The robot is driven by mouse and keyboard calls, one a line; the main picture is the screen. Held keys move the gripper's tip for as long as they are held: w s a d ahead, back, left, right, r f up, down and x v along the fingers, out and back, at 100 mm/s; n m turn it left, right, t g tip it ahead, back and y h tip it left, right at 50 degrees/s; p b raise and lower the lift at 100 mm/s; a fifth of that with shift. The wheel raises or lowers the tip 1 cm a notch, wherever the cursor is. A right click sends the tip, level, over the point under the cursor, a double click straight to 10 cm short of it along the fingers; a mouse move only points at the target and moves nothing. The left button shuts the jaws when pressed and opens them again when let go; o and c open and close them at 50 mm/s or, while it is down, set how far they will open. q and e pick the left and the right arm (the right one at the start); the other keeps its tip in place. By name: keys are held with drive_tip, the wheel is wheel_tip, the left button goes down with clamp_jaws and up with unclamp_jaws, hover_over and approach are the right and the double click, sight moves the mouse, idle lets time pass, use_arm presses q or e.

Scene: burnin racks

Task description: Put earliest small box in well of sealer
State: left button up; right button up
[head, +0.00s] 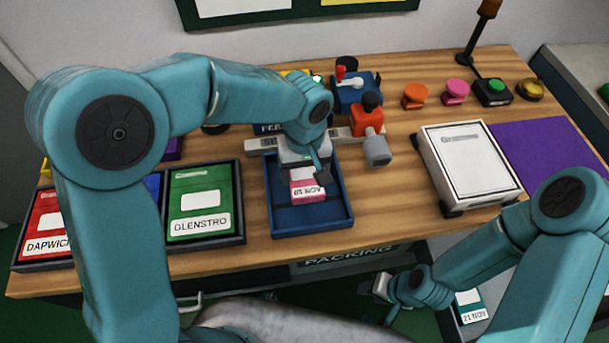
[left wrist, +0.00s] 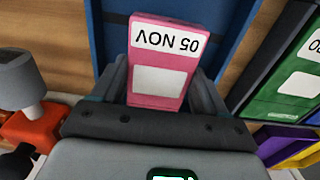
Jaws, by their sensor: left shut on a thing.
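A pink small box (head: 306,186) with a white date label is at the blue tray (head: 312,221) in the middle of the table. In the left wrist view the pink box (left wrist: 165,80) reads "05 NOV", upside down. My left gripper (head: 308,170) is shut on it, with one finger on each side in the left wrist view (left wrist: 160,92). I cannot tell whether the box touches the tray floor. My right gripper (head: 382,288) is low in front of the table; its jaws are too small to read. I cannot tell which device is the sealer.
A green "GLENSTRO" box (head: 200,203) and a red box (head: 47,222) stand in dark trays at left. An orange device (head: 367,122) and a blue device with a red lever (head: 355,92) are behind. A white case (head: 468,163) is at right. A "21 NOV" box (head: 470,305) lies lower right.

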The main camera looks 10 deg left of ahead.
use_arm(q)
drive_tip(key=shift+a+f, duration=0.1)
drive_tip(key=shift+f, duration=0.75)
drive_tip(key=shift+w+f, duration=0.15)
drive_tip(key=shift+f, duration=0.3)
drive_tip(key=o, duration=1.1)
drive_tip(key=shift+f, duration=0.15)
